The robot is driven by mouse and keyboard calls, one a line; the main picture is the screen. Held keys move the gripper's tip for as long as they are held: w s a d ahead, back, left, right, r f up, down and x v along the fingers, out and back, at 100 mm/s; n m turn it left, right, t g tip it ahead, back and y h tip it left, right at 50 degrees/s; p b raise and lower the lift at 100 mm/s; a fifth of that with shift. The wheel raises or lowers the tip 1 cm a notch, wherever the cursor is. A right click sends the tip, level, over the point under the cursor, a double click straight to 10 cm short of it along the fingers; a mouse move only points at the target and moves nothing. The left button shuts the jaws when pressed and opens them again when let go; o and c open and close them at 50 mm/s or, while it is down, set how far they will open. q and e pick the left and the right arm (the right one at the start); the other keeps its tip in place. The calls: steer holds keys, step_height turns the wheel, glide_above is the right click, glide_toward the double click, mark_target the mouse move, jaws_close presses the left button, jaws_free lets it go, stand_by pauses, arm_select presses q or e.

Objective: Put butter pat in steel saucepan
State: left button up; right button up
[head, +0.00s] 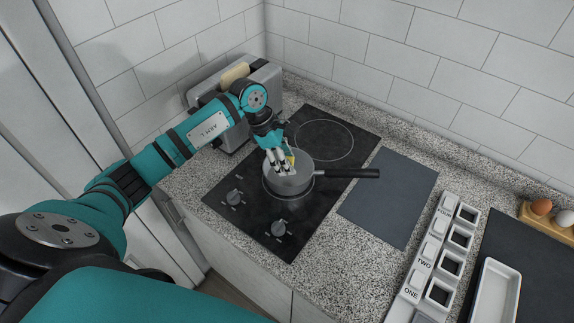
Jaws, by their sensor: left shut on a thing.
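The steel saucepan (287,187) stands on the near ring of the black cooktop, its dark handle pointing right. My left gripper (281,168) reaches down over the pan's opening, fingers pointing down. It is shut on the butter pat (291,159), a small yellow piece showing at the right side of the fingers. The fingers hide part of the butter and of the pan's inside. I cannot tell whether the butter touches the pan. My right gripper is not in view.
The black cooktop (250,214) has two knobs and a free rear ring. A toaster (262,78) with bread stands behind my left arm. A dark grey mat (388,197) lies right of the pan, bare. Further right are labelled white compartments (436,250), a white tray (496,292) and an egg holder (540,218).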

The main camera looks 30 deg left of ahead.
mark_target(287, 177)
arm_select(q)
steer(key=shift+w+f, duration=0.1)
steer(key=shift+f, duration=0.3)
step_height(287, 177, down, 4)
steer(key=shift+w+r+p, duration=0.1)
steer(key=shift+r+p, duration=0.15)
steer(key=shift+p, duration=0.35)
steer(key=shift+f, duration=0.15)
steer(key=o, duration=0.6)
steer(key=shift+c, duration=0.2)
steer(key=o, duration=0.3)
steer(key=shift+o, duration=0.2)
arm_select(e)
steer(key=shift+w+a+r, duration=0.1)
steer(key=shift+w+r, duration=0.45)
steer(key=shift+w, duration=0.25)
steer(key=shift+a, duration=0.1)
